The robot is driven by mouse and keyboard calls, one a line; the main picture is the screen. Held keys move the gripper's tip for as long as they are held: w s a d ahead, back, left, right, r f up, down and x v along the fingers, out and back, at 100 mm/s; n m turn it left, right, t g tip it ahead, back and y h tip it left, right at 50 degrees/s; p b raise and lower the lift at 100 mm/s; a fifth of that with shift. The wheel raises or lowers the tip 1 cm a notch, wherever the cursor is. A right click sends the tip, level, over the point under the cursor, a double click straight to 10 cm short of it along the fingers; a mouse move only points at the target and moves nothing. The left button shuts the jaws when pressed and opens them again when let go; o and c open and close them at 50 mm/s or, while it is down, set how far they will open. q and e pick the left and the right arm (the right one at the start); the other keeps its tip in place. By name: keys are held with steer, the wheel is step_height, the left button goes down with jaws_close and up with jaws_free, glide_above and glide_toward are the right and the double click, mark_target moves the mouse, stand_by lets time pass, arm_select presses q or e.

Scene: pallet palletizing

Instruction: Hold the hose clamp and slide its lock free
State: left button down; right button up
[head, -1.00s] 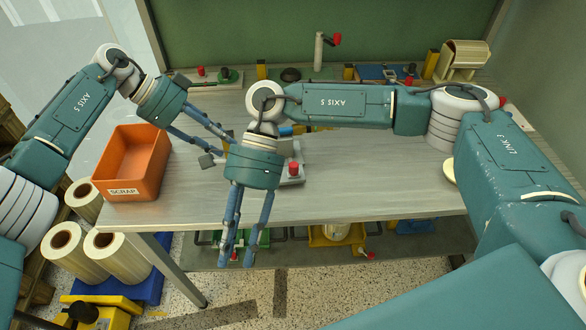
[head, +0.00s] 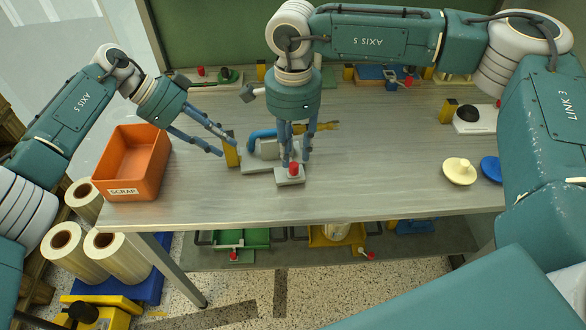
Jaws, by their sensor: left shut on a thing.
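The hose clamp (head: 259,162) is a grey piece lying on the bench in the head view, with a blue hose-like part (head: 262,134) at its back. A yellow upright piece (head: 231,157) stands at its left end. A grey block with a red knob (head: 289,178), which looks like the lock, is at its right. My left gripper (head: 226,147) is shut on the yellow upright piece. My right gripper (head: 296,161) points down over the grey block, its fingers apart on either side of the red knob. Whether they touch it is hard to tell.
An orange SCRAP bin (head: 115,192) stands at the bench's left. A cream disc (head: 458,171) and a blue disc (head: 491,168) lie at the right, near a white block with a black knob (head: 477,119). Fixtures line the back edge. The front middle of the bench (head: 370,195) is clear.

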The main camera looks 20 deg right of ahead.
mark_target(293, 165)
steer(key=shift+f, duration=2.1)
steer(key=shift+a, duration=0.1)
jaws_close()
